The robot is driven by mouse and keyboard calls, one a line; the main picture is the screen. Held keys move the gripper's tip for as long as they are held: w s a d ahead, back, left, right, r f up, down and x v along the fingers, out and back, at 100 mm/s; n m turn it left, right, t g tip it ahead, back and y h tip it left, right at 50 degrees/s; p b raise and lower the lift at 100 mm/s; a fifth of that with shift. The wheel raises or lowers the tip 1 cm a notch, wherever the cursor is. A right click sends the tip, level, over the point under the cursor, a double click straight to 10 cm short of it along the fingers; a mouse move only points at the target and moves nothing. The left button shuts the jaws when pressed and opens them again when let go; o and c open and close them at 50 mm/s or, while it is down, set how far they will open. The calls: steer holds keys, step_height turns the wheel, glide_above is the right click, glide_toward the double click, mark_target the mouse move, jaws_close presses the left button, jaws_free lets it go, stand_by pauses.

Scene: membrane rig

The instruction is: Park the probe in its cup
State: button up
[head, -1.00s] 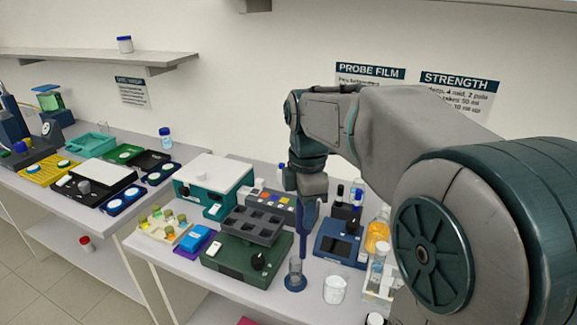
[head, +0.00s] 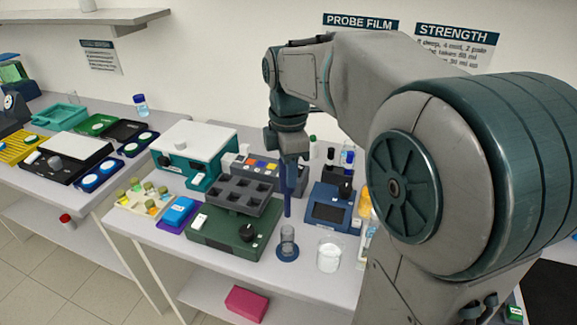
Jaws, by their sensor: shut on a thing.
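My gripper (head: 291,157) is shut on the probe (head: 288,196), a slim dark blue rod that hangs upright below it. The cup (head: 288,236) is a clear cylinder on a round blue base near the table's front edge. In the head view the probe's lower tip is just above the cup's rim and nearly in line with it, with a small gap between them. I cannot tell from this one view whether the tip is directly over the cup in depth.
A clear beaker (head: 329,256) stands just right of the cup. A green device (head: 222,238) with a black knob is close on its left. A blue device (head: 327,215) and a grey block with wells (head: 241,194) stand behind. Bottles crowd the right.

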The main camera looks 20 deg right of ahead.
mark_target(288, 214)
steer(key=shift+r+n+p, duration=0.25)
steer(key=shift+n+p, duration=0.85)
steer(key=shift+p, duration=0.1)
steer(key=shift+w+f+n+p, duration=0.1)
steer(key=shift+f+n+p, duration=0.25)
steer(key=shift+n, duration=0.55)
steer(key=shift+f+b, duration=5)
steer(key=shift+f, duration=1.8)
steer(key=o, duration=0.9)
steer(key=shift+o, duration=0.2)
steer(key=shift+r, duration=0.15)
step_height(288, 214, up, 14)
steer(key=shift+f, duration=0.15)
